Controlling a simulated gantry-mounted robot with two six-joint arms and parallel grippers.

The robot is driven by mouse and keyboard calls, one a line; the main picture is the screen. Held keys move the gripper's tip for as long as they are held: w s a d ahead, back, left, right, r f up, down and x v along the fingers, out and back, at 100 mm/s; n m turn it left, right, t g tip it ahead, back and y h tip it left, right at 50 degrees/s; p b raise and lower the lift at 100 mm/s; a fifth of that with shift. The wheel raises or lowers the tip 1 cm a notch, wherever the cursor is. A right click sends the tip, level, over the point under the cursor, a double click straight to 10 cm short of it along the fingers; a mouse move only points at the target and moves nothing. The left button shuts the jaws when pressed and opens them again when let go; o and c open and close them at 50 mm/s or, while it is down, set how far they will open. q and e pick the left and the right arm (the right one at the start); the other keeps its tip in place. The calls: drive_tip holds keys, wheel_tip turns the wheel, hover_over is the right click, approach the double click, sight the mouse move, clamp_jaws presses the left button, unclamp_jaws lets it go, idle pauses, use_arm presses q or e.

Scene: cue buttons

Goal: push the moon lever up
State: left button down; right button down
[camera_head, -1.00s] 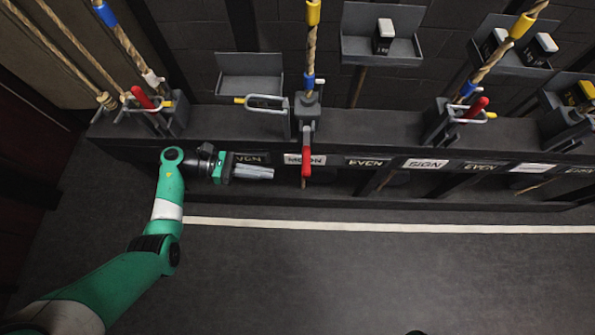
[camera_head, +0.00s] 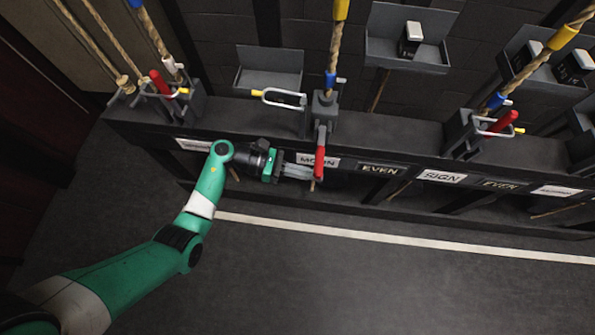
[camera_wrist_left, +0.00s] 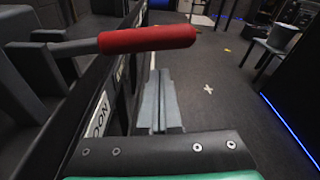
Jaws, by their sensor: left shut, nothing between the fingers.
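The moon lever (camera_head: 320,152) has a red handle that hangs down in front of the white MOON label (camera_head: 331,161). In the left wrist view its red grip (camera_wrist_left: 148,38) sticks out across the upper middle, with grey metal behind it. My left gripper (camera_head: 312,173) is shut and empty. Its fingertips are beside and just below the red handle in the head view; I cannot tell whether they touch it. In the left wrist view the closed fingers (camera_wrist_left: 158,100) point ahead, below the grip. My right gripper is not in view.
A rail (camera_head: 400,135) carries other red levers, one at the left (camera_head: 160,82) and one at the right (camera_head: 502,121). A looped yellow-tipped latch (camera_head: 279,98) is left of the moon lever. Open floor (camera_head: 330,270) lies in front.

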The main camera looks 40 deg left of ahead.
sight(320, 150)
use_arm(q)
drive_tip(key=shift+a+r, duration=0.2)
drive_tip(key=shift+r, duration=0.45)
drive_tip(key=shift+a+r, duration=0.15)
drive_tip(key=shift+r, duration=0.45)
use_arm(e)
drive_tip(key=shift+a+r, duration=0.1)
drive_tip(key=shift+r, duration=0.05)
use_arm(q)
drive_tip(key=shift+r+n+p, duration=0.3)
drive_tip(key=shift+r+p, duration=0.1)
drive_tip(key=shift+p, duration=0.05)
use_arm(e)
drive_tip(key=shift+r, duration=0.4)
